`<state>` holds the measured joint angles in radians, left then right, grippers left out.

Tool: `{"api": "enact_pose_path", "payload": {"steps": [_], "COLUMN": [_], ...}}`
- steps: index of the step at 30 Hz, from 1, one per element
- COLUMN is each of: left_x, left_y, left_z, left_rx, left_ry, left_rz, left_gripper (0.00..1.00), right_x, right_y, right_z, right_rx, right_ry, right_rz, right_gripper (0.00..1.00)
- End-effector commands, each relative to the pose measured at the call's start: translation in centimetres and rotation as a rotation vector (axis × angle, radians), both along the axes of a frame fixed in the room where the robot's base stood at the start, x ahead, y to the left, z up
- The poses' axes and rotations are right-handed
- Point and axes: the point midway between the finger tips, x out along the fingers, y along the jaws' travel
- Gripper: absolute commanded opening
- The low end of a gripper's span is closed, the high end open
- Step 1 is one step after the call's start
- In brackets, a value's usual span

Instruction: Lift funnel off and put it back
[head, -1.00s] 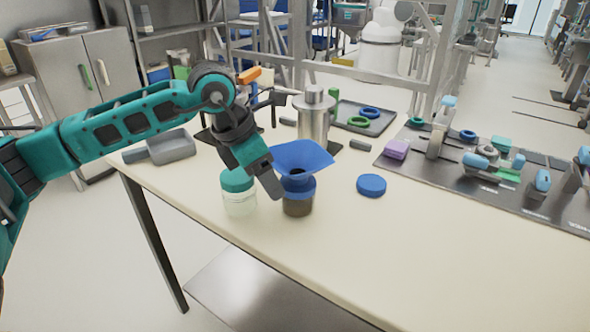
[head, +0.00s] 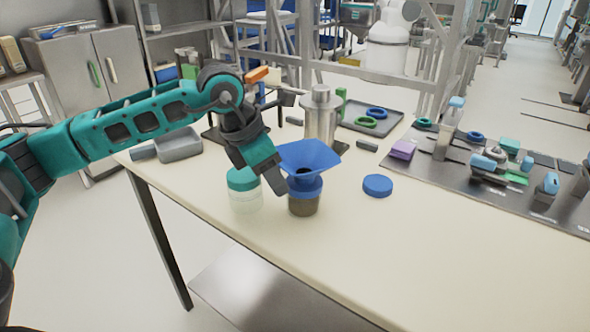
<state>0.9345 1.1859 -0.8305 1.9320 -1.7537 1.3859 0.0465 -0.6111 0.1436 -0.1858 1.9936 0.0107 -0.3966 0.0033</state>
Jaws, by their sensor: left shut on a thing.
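The blue funnel (head: 310,156) sits over a small jar (head: 304,206) with dark contents and a blue collar, on the pale table (head: 400,250). The funnel's wide mouth is tilted a little in the view. My left gripper (head: 281,178) is at the funnel's left side, shut on the funnel. The gripper's far finger is hidden behind the funnel. I cannot tell whether the funnel's lower end is clear of the jar. My right gripper does not show.
A jar with a green lid (head: 243,180) stands close to the left, below my gripper. A blue lid (head: 377,185) lies to the right. A metal canister (head: 321,115) stands behind. A dark mat (head: 470,185) with several tools is at the right. The front right table is clear.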

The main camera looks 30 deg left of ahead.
Motion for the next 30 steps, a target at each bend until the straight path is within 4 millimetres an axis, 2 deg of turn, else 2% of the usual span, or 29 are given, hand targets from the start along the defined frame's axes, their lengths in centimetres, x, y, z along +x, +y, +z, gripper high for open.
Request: {"api": "enact_pose_path", "payload": {"steps": [5, 11, 14, 24, 30], "left_x": [0.0, 0.1, 0.1, 0.1, 0.0], "left_y": [0.0, 0.0, 0.0, -0.1, -0.1], "left_z": [0.4, 2.6, 4.7, 14.6, 18.4], "left_rx": [0.000, -0.001, -0.002, -0.003, -0.002], "left_ry": [-0.001, -0.004, -0.006, -0.007, -0.004], "left_rz": [0.000, -0.001, 0.000, -0.001, -0.002], "left_gripper": [0.06, 0.06, 0.06, 0.06, 0.06], "right_x": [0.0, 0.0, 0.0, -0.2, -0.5], "right_y": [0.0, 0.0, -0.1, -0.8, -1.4], "right_z": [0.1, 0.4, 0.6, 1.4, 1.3], "right_rx": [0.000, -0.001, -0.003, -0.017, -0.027], "right_ry": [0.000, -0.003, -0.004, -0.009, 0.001], "right_rz": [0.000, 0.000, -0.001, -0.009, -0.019], "right_gripper": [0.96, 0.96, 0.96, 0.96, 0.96]}}
